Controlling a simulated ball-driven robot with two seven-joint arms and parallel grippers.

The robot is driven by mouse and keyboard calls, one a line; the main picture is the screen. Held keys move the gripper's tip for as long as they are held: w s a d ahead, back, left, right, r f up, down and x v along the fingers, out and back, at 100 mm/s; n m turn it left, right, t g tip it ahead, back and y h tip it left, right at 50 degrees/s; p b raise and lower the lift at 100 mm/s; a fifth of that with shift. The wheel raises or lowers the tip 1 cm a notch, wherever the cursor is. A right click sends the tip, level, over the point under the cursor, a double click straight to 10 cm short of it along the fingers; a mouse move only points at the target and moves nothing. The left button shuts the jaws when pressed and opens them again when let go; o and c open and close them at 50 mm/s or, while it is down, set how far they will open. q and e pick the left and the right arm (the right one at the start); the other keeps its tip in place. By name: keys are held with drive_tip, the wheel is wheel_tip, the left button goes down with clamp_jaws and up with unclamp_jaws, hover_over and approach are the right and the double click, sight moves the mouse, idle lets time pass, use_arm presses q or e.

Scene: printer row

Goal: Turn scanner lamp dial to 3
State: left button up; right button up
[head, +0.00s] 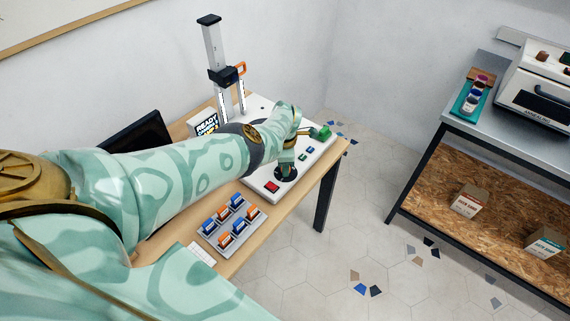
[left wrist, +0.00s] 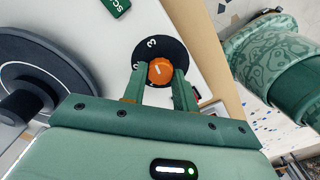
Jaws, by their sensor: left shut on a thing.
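The scanner lamp dial shows in the left wrist view as an orange knob (left wrist: 161,71) on a round black plate (left wrist: 175,50) with white figures. A 3 is readable above the knob; another figure at the left is partly hidden by a finger. A short pale mark shows on the knob, but I cannot tell exactly which figure it points at. My left gripper (left wrist: 160,80) is shut on the knob, one finger on each side. In the head view my left gripper (head: 286,162) reaches down onto the black plate (head: 287,175) on the white scanner panel (head: 262,183). My right gripper is out of view.
A grey rack of blue and orange pieces (head: 232,226) stands in front. A scanner column (head: 213,50) rises behind. Bare floor lies right of the table.

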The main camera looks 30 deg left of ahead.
use_arm(q)
drive_tip(key=shift+w+r, duration=0.1)
idle(0.4)
drive_tip(key=o, duration=1)
drive_tip(key=shift+c, duration=0.2)
wheel_tip(320, 180, up, 16)
drive_tip(key=p, duration=1.2)
